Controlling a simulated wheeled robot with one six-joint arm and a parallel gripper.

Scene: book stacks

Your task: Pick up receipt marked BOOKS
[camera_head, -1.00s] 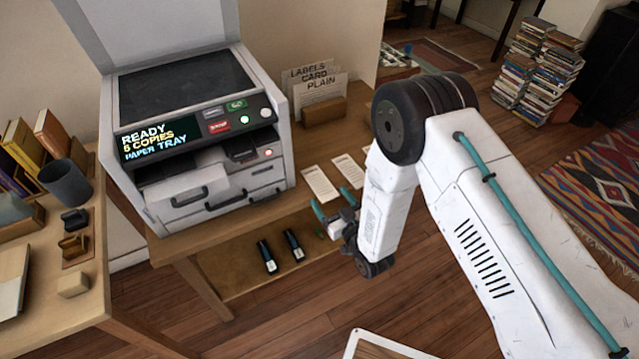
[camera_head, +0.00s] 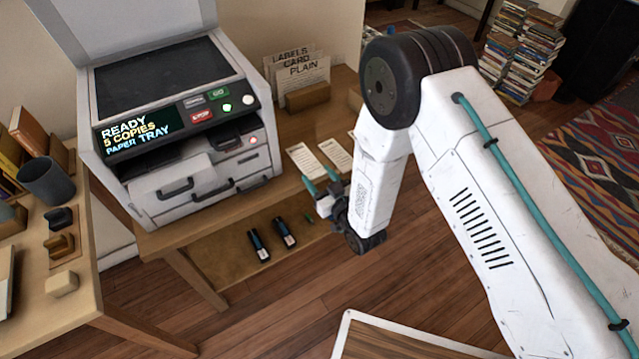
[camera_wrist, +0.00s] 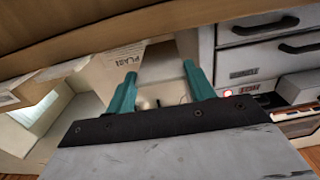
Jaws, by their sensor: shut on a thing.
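Pale printed slips lie on the wooden table right of the copier in the head view. One slip (camera_head: 304,160) is at the left and another slip (camera_head: 336,154) is beside it. Their print is too small to read, so I cannot tell which is marked BOOKS. My gripper (camera_head: 322,180) has teal fingers at the table's front edge, just in front of the slips. In the wrist view my gripper (camera_wrist: 160,82) shows its fingers spaced apart. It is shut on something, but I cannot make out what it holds.
The copier (camera_head: 180,120) stands left of the slips, its display lit. A card holder (camera_head: 308,96) stands behind them. A side table (camera_head: 85,300) is at the left. Book stacks (camera_head: 520,50) stand far back.

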